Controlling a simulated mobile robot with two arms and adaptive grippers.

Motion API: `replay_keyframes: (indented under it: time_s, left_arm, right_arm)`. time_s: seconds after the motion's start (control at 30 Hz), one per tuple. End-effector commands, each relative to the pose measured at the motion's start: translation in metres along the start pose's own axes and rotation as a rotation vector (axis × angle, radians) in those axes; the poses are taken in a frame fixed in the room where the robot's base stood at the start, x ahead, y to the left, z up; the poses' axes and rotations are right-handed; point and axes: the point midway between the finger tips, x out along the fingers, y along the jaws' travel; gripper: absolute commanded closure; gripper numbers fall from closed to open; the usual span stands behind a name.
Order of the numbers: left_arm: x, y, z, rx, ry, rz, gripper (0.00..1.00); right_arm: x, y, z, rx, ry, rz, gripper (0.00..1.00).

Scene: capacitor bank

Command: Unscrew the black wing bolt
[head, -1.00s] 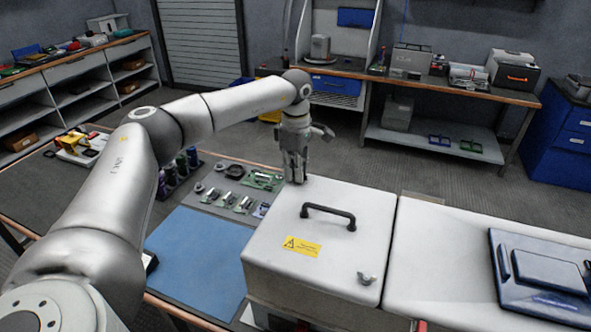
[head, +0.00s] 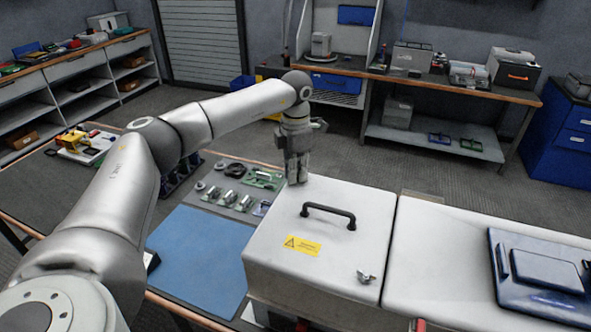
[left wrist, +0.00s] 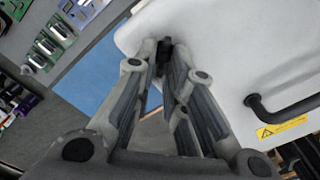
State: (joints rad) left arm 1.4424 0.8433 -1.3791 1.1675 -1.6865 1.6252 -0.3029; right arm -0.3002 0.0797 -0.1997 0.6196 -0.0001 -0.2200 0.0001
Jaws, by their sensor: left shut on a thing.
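My left gripper (head: 297,180) points down at the far left corner of the white box lid (head: 275,240). In the left wrist view its fingers (left wrist: 165,58) are shut on a small dark piece, the black wing bolt (left wrist: 164,46), at the lid's corner. The bolt is mostly hidden by the fingers, and I cannot tell how far it stands out of the lid. In the head view the gripper covers it. My right gripper is not in view.
The lid has a black handle (head: 329,212), a yellow warning label (head: 302,245) and a silver wing bolt (head: 366,277) at its near right corner. A blue mat (head: 200,255) lies to the left, with small parts on a grey tray (head: 222,208) behind it. A dark blue case (head: 540,275) is at right.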

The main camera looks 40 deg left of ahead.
Motion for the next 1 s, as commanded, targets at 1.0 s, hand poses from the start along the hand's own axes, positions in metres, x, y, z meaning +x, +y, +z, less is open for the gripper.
replay_keyframes:
  time_s: [1.0]
  left_arm:
    - [0.001,-0.011,0.006,-0.966,0.001,0.000,1.00]
  right_arm:
    - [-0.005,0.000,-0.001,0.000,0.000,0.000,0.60]
